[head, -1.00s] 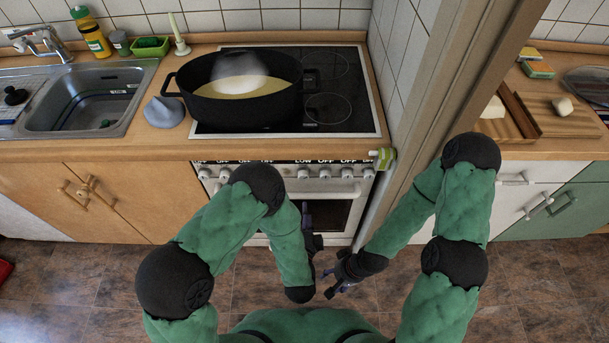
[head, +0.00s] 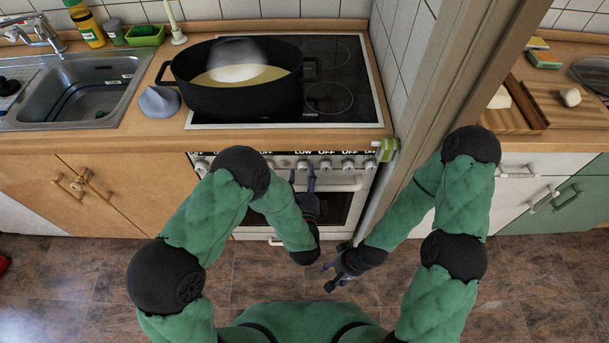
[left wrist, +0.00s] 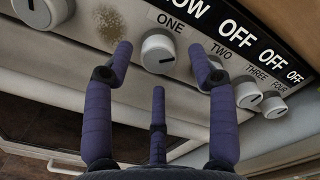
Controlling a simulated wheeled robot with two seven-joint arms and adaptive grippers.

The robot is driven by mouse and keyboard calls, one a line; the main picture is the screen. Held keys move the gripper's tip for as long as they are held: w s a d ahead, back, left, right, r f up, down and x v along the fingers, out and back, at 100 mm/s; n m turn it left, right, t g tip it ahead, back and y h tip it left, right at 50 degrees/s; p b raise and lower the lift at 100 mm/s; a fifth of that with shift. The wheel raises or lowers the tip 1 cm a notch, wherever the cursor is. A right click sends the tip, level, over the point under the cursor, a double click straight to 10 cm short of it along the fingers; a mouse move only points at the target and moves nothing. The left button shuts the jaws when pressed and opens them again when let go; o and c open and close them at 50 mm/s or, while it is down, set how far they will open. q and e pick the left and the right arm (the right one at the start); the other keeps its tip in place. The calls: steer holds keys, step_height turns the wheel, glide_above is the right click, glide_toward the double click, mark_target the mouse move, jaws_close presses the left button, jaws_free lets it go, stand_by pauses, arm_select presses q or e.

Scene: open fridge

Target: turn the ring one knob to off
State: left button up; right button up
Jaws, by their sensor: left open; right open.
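The ring one knob (left wrist: 158,52) is a round white knob under the label ONE in the left wrist view. The readout above it is partly cut off and ends in "OW"; in the head view this knob (head: 303,164) sits under LOW. My left gripper (head: 302,180) is open in front of it. In the left wrist view its two upper fingers stand apart on either side of the knob, with a third finger below. I cannot tell whether they touch it. My right gripper (head: 328,278) is open and empty, low over the floor.
Knobs two (left wrist: 197,80), three (left wrist: 247,95) and four (left wrist: 273,107) sit to the right under OFF. Another knob (left wrist: 42,12) is at the left. A black pot (head: 235,98) stands on the cooktop (head: 345,75). The oven handle (head: 345,184) runs below the knobs.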

arm_select(q)
steer(key=shift+w, duration=0.65)
steer(key=c, duration=1.1)
steer(key=shift+n, duration=0.3)
steer(key=n, duration=0.4)
steer(key=shift+d+r+n+b, duration=0.1)
steer(key=shift+d+n+b, duration=0.05)
steer(key=shift+n+b, duration=0.2)
steer(key=n, duration=0.4)
steer(key=shift+r+n, duration=0.15)
steer(key=shift+n, duration=0.1)
steer(key=shift+r, duration=0.1)
steer(key=o, duration=1.1)
steer(key=shift+d, duration=0.1)
